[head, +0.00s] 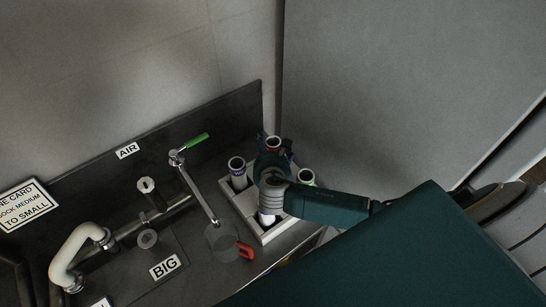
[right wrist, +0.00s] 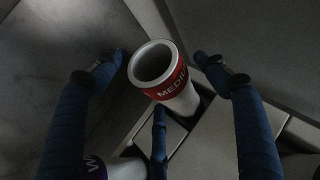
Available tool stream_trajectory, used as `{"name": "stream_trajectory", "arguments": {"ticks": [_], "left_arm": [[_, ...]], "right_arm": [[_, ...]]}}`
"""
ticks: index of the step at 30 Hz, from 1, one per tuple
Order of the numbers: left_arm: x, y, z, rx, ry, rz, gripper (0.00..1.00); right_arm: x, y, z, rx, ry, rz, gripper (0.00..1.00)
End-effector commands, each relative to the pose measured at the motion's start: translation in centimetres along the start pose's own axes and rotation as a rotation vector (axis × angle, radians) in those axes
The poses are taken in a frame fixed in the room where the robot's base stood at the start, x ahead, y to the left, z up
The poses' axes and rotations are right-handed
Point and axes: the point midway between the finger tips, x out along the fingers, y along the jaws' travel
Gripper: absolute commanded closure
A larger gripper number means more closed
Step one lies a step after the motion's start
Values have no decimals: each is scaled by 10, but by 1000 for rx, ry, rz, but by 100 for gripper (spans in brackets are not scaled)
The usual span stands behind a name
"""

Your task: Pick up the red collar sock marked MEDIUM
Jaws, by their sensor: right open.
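The red collar sock (right wrist: 172,84) is a white tube with a red band. The lettering on the band begins "MEDI", and the rest turns out of sight. It stands in a compartment of the pale rack, its open mouth toward the right wrist camera. In the head view its red top (head: 273,143) shows at the back of the rack (head: 250,213), partly covered by my right gripper (head: 272,155). In the right wrist view my right gripper (right wrist: 158,62) is open, with blue fingers spread around the sock and a gap on both sides. My left gripper is not in view.
A purple-banded sock (head: 237,165), a green-banded one (head: 306,177) and a white one (head: 267,217) share the rack. A clear jug with a red handle (head: 244,250) stands left of it, under a green-handled tap (head: 196,140). Walls rise close behind and right.

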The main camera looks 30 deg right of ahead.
Motion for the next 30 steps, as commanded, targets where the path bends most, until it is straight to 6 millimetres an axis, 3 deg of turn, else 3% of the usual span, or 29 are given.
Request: {"name": "stream_trajectory", "arguments": {"ticks": [3,11,23,30], "left_arm": [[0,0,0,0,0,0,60],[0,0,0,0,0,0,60],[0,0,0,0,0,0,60],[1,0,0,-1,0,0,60]], "right_arm": [[0,0,0,1,0,0,28],[0,0,0,0,0,0,78],[-3,0,6,2,-1,1,78],[-18,1,36,3,-6,2,78]]}}
